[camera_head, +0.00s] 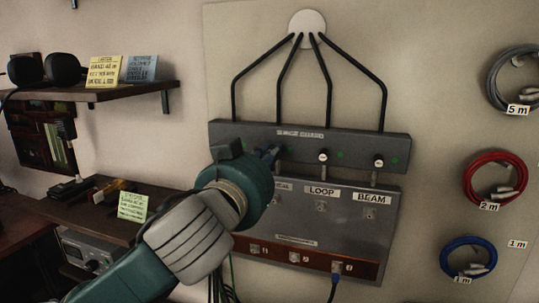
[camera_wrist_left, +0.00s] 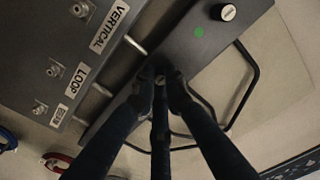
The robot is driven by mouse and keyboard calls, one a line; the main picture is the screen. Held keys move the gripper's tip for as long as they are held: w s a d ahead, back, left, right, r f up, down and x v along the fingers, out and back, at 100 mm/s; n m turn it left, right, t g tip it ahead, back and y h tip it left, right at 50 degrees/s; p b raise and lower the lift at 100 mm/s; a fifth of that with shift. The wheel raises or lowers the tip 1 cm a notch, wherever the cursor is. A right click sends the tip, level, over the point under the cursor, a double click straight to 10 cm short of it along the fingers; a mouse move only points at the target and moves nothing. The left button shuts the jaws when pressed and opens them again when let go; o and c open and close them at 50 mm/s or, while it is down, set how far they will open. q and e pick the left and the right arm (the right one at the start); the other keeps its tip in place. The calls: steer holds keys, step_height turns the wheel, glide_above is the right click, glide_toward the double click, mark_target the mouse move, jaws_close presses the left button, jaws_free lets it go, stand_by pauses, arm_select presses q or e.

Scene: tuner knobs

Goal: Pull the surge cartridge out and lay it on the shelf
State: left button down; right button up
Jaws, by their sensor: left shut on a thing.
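The surge guard (camera_head: 225,131) is a long dark grey box on the wall, with round-topped cartridges in its front. In the left wrist view, my left gripper's fingers (camera_wrist_left: 160,78) close together at the box face; another cartridge (camera_wrist_left: 228,12) sits beyond. A lower dark shelf (camera_head: 90,207) is at the left. My right gripper is not in view.
A panel (camera_head: 345,225) labelled LOOP and BEAM is below the box. Black conduits (camera_head: 328,90) rise from the box to a white disc. An upper shelf (camera_head: 145,88) holds notes and dark round items. Coiled cables hang right.

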arm_select(q)
steer(key=shift+s+f, duration=0.1)
steer(key=shift+f, duration=0.05)
steer(key=shift+s+a, duration=0.3)
steer(key=shift+s, duration=0.35)
steer(key=shift+s, duration=0.1)
steer(key=shift+v, duration=1.65)
steer(key=shift+s+a, duration=0.15)
